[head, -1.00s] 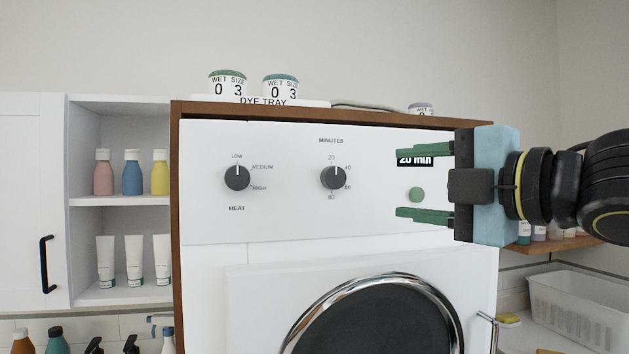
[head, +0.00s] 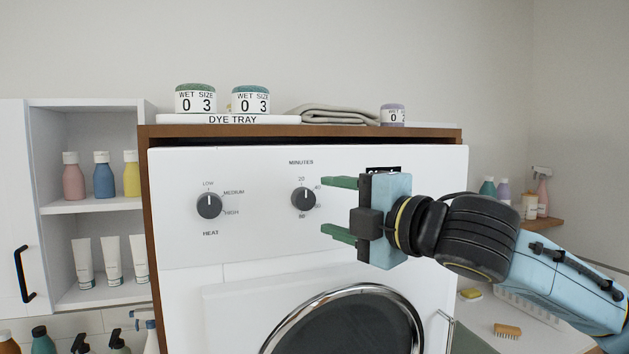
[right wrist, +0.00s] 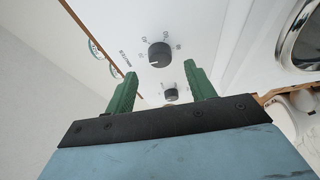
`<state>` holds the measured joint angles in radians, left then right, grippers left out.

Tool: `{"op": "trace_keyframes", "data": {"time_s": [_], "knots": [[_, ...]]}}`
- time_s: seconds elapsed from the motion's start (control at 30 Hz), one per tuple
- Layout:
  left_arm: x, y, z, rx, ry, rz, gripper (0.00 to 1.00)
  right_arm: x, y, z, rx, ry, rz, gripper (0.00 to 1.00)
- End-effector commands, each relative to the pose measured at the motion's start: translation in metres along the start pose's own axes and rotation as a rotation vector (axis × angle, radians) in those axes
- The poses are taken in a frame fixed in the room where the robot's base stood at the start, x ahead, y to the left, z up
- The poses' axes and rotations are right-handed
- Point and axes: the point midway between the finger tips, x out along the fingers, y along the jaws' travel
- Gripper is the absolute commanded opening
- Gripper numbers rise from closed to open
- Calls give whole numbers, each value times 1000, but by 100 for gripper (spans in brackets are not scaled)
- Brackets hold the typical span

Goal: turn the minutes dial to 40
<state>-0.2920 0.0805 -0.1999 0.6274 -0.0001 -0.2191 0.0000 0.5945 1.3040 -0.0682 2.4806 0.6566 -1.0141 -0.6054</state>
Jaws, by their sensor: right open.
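The minutes dial (head: 303,199) is a dark round knob on the white front panel, with its white mark pointing up toward 20. In the right wrist view, the minutes dial (right wrist: 159,55) shows ahead, between the fingertips in the picture. My right gripper (head: 322,206) is open and empty, its green fingers pointing left, just right of the dial. I see no contact with the dial. The small display (head: 383,169) is mostly hidden behind my gripper, and the green button is hidden. My left gripper is not in view.
The heat dial (head: 209,205) sits left of the minutes dial, its mark at LOW. A round door (head: 345,325) lies below the panel. Jars, a dye tray (head: 232,119) and a folded towel (head: 333,114) rest on top. Shelves with bottles stand left.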

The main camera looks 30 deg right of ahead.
Motion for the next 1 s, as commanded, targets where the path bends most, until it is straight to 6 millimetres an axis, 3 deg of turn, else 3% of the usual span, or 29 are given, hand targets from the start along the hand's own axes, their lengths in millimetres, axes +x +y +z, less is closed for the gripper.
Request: {"op": "trace_keyframes", "data": {"time_s": [0.3,0.73,1.0], "knots": [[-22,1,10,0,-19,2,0,40,2,0,5,1,1,55],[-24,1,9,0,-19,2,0,49,0,0,0,0,1,55],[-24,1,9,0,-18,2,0,49,0,0,0,0,1,22]]}}
